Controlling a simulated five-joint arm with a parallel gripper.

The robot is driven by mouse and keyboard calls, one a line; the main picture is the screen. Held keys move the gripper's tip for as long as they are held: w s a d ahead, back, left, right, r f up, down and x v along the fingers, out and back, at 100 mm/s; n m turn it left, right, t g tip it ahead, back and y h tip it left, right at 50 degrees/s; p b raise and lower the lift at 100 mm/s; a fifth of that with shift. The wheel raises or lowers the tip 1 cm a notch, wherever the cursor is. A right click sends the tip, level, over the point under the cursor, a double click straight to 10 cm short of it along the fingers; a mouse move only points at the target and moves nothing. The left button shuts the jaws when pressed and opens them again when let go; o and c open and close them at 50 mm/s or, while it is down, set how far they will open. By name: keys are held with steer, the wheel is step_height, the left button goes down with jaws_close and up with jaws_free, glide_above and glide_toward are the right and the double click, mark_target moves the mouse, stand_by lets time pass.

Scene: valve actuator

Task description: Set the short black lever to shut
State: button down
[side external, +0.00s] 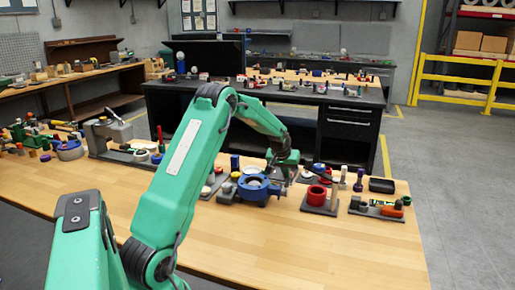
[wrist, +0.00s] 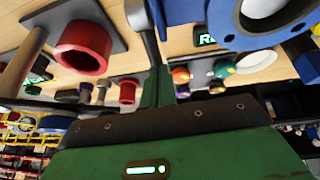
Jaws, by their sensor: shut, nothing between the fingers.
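The blue round valve body (side external: 256,187) stands on the light wooden bench, right of my arm. Its blue flange with a white bore also shows at the upper right of the wrist view (wrist: 232,32). My gripper (side external: 287,168) is shut and empty, just right of and above the valve body. In the wrist view my gripper (wrist: 154,82) points up the picture. A slim dark grey bar (wrist: 146,32) runs on from its tip, left of the flange; I cannot tell whether it is the lever or touches my fingers. The lever's setting is not clear.
A red cup on a grey plate (side external: 317,195) stands close to the right of the valve; it is at the upper left in the wrist view (wrist: 84,48). Small parts and a tray (side external: 376,209) lie farther right. The bench front is clear.

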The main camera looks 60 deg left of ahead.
steer(key=shift+f, duration=0.1)
stand_by(0.3)
steer(key=shift+w+a+f, duration=0.7)
steer(key=shift+a+f, duration=0.05)
steer(key=shift+f, duration=0.25)
steer(key=shift+r, duration=0.1)
step_height(320, 180, up, 14)
steer(key=s, duration=0.2)
steer(key=shift+a, duration=0.45)
steer(key=shift+d, duration=0.1)
